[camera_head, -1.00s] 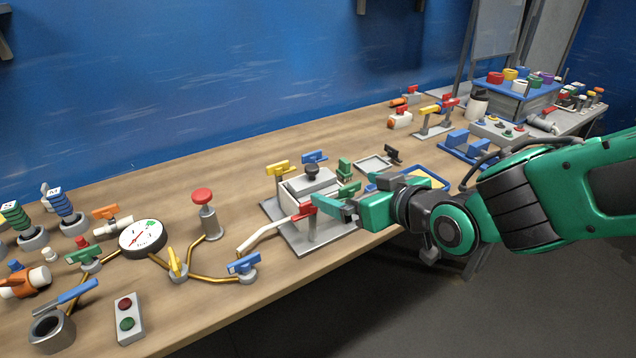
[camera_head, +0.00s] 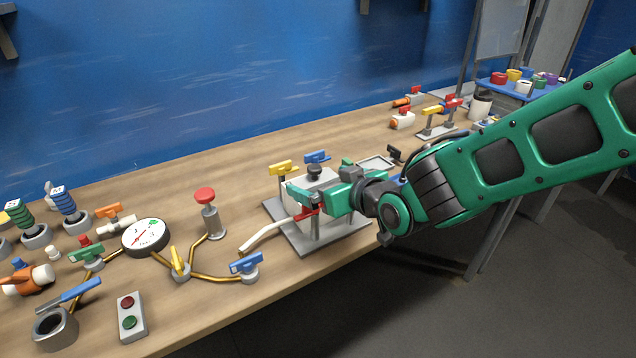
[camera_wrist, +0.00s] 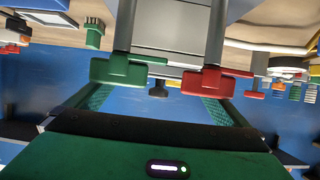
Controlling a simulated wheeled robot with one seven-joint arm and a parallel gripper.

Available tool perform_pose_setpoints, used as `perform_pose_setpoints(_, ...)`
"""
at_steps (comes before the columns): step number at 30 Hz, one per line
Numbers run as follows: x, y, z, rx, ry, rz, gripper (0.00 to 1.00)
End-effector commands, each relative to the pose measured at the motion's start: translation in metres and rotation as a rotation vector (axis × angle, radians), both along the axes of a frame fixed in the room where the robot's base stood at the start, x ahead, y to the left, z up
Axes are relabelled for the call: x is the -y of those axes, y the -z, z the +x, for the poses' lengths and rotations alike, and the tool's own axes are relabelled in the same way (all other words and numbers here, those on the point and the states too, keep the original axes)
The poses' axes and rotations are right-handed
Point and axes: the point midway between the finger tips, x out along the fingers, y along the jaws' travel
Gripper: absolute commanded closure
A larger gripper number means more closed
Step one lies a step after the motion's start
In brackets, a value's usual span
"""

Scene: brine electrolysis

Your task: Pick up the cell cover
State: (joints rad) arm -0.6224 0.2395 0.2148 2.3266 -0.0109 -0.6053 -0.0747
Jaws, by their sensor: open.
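The cell is a pale box on a grey base plate (camera_head: 296,238) near the table's front edge. Its cell cover (camera_head: 302,181) is light grey with a black knob (camera_head: 315,171) on top. The knob also shows in the wrist view (camera_wrist: 158,91), between my widely spaced green fingers. My gripper (camera_head: 298,198) is open and empty, at the front of the cell in the head view. It hides part of the box and cover. A red valve handle (camera_wrist: 215,82) and a green valve handle (camera_wrist: 122,72) stand close to my fingers in the wrist view.
A yellow handle (camera_head: 281,168) and a blue handle (camera_head: 317,157) stand behind the cell. A white bent pipe (camera_head: 265,234) and a red push button (camera_head: 205,195) are to its left. A small tray (camera_head: 377,163) lies to the right.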

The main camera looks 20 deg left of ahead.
Motion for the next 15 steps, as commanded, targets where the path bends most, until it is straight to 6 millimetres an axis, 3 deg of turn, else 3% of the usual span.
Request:
perform_pose_setpoints(5,-0.0112,0.0061,0.0091,0.0,-0.001,0.0,0.0)
perform_pose_setpoints(13,-0.0122,0.007,0.0104,0.0,0.0,0.0,0.0)
perform_pose_setpoints(15,-0.0123,0.0069,0.0104,0.0,0.0,0.0,0.14)
